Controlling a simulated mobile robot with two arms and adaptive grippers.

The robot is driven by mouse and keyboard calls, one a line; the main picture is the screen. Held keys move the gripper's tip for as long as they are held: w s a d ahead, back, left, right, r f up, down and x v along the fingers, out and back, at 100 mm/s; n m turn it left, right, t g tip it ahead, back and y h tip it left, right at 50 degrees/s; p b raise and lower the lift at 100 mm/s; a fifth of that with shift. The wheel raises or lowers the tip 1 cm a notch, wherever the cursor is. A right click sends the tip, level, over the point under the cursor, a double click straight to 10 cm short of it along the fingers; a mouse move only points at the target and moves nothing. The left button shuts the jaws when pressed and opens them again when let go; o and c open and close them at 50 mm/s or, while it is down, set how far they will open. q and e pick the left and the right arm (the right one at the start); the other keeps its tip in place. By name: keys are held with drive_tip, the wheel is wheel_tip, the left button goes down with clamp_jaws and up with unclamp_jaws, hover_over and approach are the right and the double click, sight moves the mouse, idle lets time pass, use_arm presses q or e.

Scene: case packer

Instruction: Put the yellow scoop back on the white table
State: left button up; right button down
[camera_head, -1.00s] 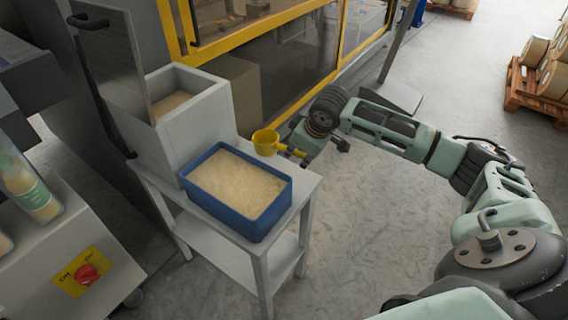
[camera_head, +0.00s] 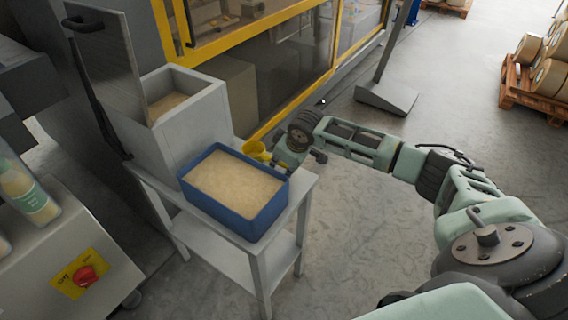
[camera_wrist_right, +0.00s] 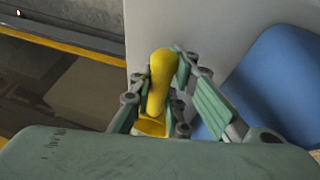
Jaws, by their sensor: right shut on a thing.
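The yellow scoop (camera_head: 256,150) is at the back right corner of the white table (camera_head: 303,188), behind the blue bin. My right gripper (camera_head: 279,160) is shut on its handle. In the right wrist view the yellow scoop (camera_wrist_right: 160,85) shows between the two fingers of my right gripper (camera_wrist_right: 172,88), with the white table top (camera_wrist_right: 205,30) beyond. The blue bin hides part of the scoop in the head view, so I cannot tell whether it touches the table. My left gripper is not in view.
The blue bin (camera_head: 225,212) of pale granules fills much of the table top. A grey hopper (camera_head: 190,115) with a raised lid stands at the table's left. A yellow-framed machine (camera_head: 250,35) is close behind. Open floor lies to the right.

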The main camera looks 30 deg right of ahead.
drive_tip(key=c, duration=1.7)
unclamp_jaws()
drive_tip(key=shift+o, duration=0.2)
drive_tip(key=v, duration=1.2)
